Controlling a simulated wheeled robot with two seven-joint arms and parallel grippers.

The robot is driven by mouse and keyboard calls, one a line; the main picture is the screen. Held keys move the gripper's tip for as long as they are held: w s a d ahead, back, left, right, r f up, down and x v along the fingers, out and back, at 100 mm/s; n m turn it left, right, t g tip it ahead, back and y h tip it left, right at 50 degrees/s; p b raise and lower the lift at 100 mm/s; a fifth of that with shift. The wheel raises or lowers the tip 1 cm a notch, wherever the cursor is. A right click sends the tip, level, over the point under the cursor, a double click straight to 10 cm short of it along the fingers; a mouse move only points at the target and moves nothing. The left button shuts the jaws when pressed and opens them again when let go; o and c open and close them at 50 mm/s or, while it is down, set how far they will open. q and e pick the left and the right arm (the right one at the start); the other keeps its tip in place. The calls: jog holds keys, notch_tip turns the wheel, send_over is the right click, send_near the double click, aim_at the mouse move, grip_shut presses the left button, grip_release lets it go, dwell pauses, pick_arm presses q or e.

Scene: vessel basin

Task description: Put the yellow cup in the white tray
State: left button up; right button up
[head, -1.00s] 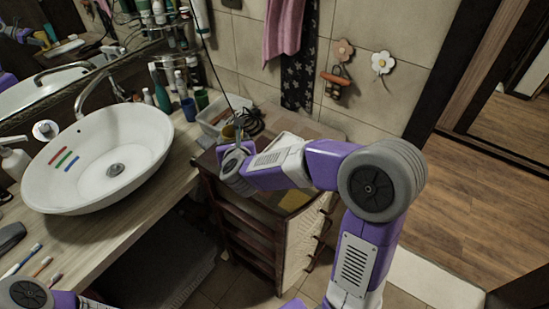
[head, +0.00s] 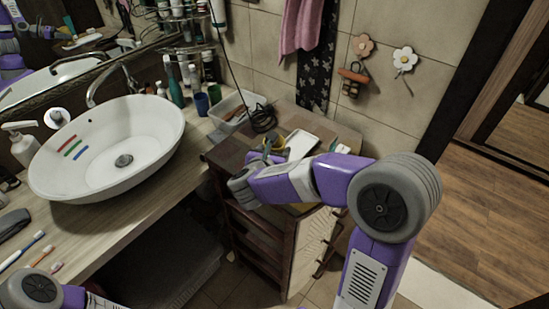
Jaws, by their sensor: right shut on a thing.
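The yellow cup (head: 279,142) shows as a small yellow patch at my right gripper (head: 267,149), above the dark wooden cabinet. The gripper is shut on it; my wrist and the fingers hide most of the cup. The white tray (head: 302,143) lies on the cabinet top just right of the cup, partly hidden by my right arm. I cannot tell whether the cup touches the tray. My left gripper is out of view; only part of my left arm shows at the lower left.
A white bin (head: 232,108) and a coiled black cable (head: 263,118) lie behind the gripper.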

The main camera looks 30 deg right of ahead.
jog(key=shift+f, duration=0.85)
jog(key=shift+f+b, duration=0.2)
jog(key=shift+b, duration=0.2)
jog(key=o, duration=1)
jog(key=shift+r, duration=0.1)
jog(key=shift+o, duration=0.2)
